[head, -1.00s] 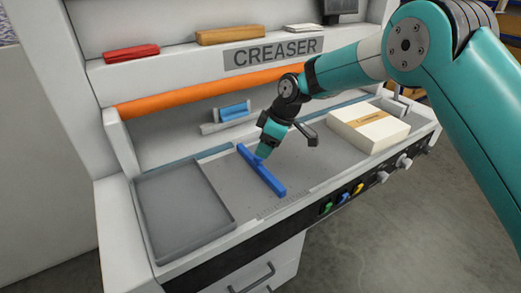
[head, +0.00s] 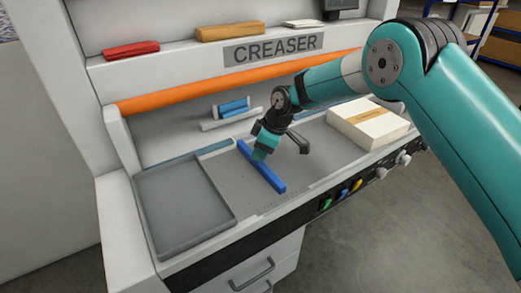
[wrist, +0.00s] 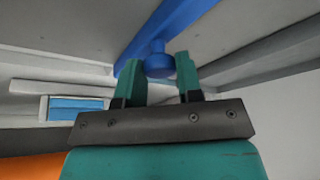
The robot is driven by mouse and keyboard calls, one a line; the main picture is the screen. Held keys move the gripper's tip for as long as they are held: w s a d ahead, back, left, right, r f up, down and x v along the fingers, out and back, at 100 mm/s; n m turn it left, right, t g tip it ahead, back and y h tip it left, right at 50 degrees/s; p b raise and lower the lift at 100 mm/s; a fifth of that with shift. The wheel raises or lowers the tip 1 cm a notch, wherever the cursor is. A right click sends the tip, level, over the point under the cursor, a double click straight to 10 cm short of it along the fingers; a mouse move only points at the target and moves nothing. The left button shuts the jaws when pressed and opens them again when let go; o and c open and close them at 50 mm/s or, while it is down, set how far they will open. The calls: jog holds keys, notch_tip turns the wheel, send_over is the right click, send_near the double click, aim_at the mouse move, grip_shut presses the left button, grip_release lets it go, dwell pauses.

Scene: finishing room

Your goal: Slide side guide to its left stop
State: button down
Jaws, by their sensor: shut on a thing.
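The side guide is a long blue bar (head: 270,178) lying across the grey bed of the creaser, right of the grey tray. It also shows in the wrist view (wrist: 180,25), with a round blue knob (wrist: 159,60) on it. My gripper (head: 259,155) is over the bar's middle. In the wrist view its two teal fingers (wrist: 158,75) stand on either side of the knob and are shut on it. In the head view the knob is hidden by my gripper.
A grey tray (head: 147,188) lies on the left of the bed. A paper stack (head: 345,126) with a tan band stands at the right. A scale (head: 284,202) is marked along the front edge. Coloured knobs (head: 341,197) line the front panel. An orange roller (head: 200,91) runs behind.

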jog(key=s+a+b, duration=0.1)
jog(key=s+a, duration=0.2)
jog(key=a, duration=0.2)
jog(key=s+a+b, duration=0.1)
jog(key=s+a, duration=0.1)
jog(key=a, duration=0.1)
jog(key=shift+s+a+b, duration=0.15)
jog(key=shift+s+b, duration=0.15)
jog(key=shift+s, duration=0.05)
jog(key=shift+a, duration=0.1)
jog(key=c, duration=0.8)
grip_release()
jog(key=shift+s+a, duration=0.1)
jog(key=shift+d+r, duration=0.25)
jog(key=shift+d, duration=0.05)
jog(key=b+v, duration=0.2)
jog(key=v, duration=1.4)
jog(key=shift+d+r+b, duration=0.1)
jog(key=shift+r+b, duration=0.2)
jog(key=shift+r, duration=0.1)
